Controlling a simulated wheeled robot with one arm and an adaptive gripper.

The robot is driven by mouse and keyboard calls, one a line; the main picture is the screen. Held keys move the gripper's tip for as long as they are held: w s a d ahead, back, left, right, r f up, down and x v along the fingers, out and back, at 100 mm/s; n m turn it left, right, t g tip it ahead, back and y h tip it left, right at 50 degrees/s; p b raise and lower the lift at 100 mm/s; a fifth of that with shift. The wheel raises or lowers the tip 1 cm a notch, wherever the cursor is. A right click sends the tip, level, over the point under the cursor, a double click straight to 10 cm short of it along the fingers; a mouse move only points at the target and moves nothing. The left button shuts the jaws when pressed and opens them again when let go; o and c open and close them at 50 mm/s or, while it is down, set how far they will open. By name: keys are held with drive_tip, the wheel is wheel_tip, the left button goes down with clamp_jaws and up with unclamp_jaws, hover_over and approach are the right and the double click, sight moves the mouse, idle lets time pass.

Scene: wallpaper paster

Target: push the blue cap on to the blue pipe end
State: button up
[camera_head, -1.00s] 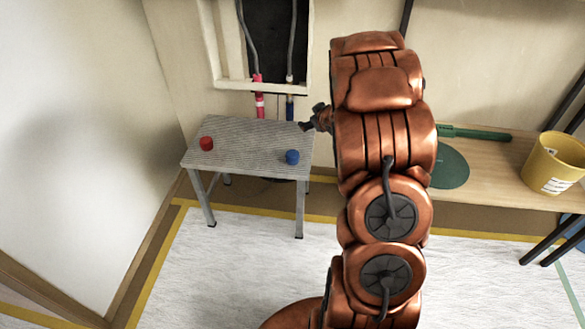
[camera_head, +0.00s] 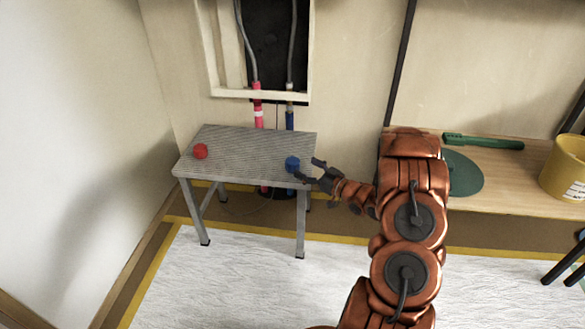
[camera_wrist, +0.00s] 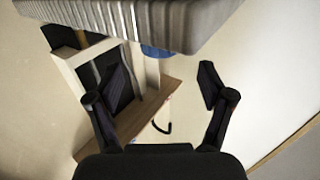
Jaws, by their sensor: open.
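The blue cap (camera_head: 292,164) stands on the right part of the small grey ridged table (camera_head: 245,150). In the wrist view a blue shape (camera_wrist: 158,50), which looks like the cap, shows against the table edge, beyond the fingertips. My gripper (camera_head: 309,170) is open and empty at the table's right edge. Its fingers point left toward the cap; whether one touches it I cannot tell. The blue pipe (camera_head: 290,119) comes down the wall below the opening, behind the table. The table hides its lower part.
A red cap (camera_head: 200,151) sits on the table's left part. A red pipe (camera_head: 258,116) runs left of the blue one. At right, a wooden bench (camera_head: 495,195) carries a green disc (camera_head: 462,174), a green tool (camera_head: 484,142) and a yellow bucket (camera_head: 566,168).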

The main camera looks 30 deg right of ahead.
sight(292, 160)
drive_tip(key=shift+b+x, duration=1.1)
drive_tip(key=shift+x, duration=2.3)
drive_tip(key=shift+a, duration=0.1)
drive_tip(key=shift+s, duration=0.1)
drive_tip(key=shift+c, duration=0.4)
drive_tip(key=c, duration=1.1)
drive_tip(key=shift+r, duration=0.1)
